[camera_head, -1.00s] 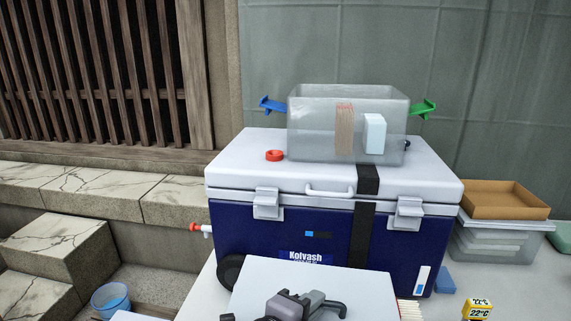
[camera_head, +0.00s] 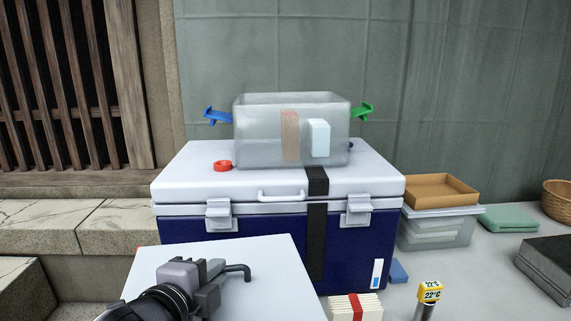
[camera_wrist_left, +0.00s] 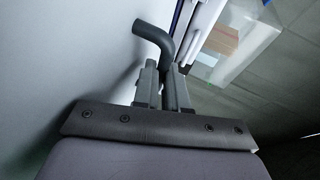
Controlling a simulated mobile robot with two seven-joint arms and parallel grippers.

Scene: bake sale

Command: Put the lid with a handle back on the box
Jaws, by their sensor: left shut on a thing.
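The open box (camera_head: 262,150) is a frosted clear bin with a blue latch (camera_head: 217,116) at its left and a green latch (camera_head: 362,112) at its right. It stands on the cooler. The lid (camera_head: 262,250) is a pale flat panel with a dark bent handle (camera_head: 236,270). My left gripper (camera_head: 212,280) is shut on the handle, holding the lid in front of and below the box, apart from it. The left wrist view shows the fingers (camera_wrist_left: 164,88) around the handle, beside the lid (camera_wrist_left: 75,50). My right gripper is not in view.
The blue cooler (camera_head: 180,230) with a white top carries a red ring (camera_head: 222,166). On the table at right are a clear bin (camera_head: 440,228) under a brown tray (camera_head: 440,188), a timer (camera_head: 430,291), and a banded stack (camera_head: 352,306). A wall stands behind.

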